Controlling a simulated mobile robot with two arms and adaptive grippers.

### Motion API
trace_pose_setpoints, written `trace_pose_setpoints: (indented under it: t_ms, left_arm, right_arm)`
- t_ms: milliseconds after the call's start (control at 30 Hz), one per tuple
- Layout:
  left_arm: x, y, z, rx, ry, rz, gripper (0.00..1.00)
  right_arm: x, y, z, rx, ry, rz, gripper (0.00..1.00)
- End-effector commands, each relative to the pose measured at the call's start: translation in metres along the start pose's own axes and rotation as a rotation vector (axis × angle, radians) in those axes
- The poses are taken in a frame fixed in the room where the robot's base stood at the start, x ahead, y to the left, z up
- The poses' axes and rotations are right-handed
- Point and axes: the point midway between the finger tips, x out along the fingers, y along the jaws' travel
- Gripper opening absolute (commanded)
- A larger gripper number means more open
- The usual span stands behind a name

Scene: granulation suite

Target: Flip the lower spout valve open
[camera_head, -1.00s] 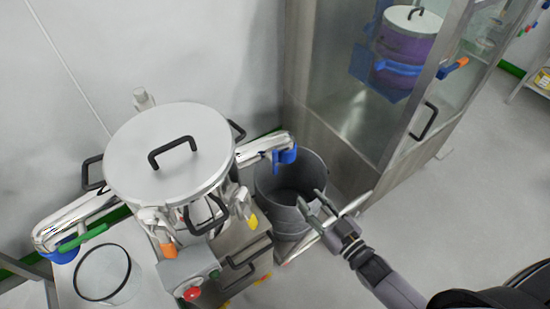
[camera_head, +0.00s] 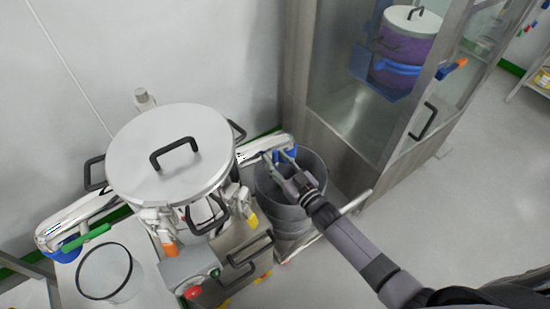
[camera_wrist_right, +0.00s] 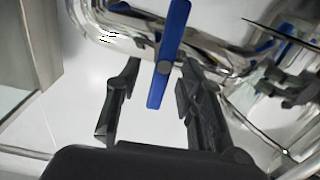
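The machine's right-hand spout (camera_head: 250,150) is a shiny metal pipe with a blue valve lever (camera_head: 290,153) at its end. My right gripper (camera_head: 278,160) is at this lever and partly covers it. In the right wrist view the blue lever (camera_wrist_right: 173,35) stands nearly upright, with its lower part between my two spread fingertips. A gap shows on both sides of it, so the gripper is open. I cannot tell if either finger touches the lever. A second spout (camera_head: 75,218) at the left has a green lever (camera_head: 84,241). My left gripper is not in view.
A grey bin (camera_head: 312,172) stands below the right spout. The lidded vessel (camera_head: 170,150) with black handles is at the left. A glass-fronted cabinet (camera_head: 375,100) stands behind right.

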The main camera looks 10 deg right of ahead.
Motion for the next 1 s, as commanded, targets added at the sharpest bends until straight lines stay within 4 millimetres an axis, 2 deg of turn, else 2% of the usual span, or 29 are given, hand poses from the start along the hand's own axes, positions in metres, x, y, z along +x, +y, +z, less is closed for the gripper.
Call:
trace_pose_setpoints:
  t_ms: [133,433,900,1000]
  left_arm:
    - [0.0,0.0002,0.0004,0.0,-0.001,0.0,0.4]
    - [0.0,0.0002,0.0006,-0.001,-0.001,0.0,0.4]
    - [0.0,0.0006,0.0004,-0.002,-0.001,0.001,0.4]
    - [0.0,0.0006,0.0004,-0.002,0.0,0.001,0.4]
  right_arm:
    - [0.0097,-0.0004,0.0001,0.0,-0.001,-0.001,0.36]
    - [0.0111,-0.0005,0.0002,0.0,-0.001,-0.001,0.35]
    - [0.0108,0.0,0.0001,0.0,-0.001,0.0,0.04]
    - [0.0108,0.0002,0.0001,0.0,-0.001,0.0,0.0]
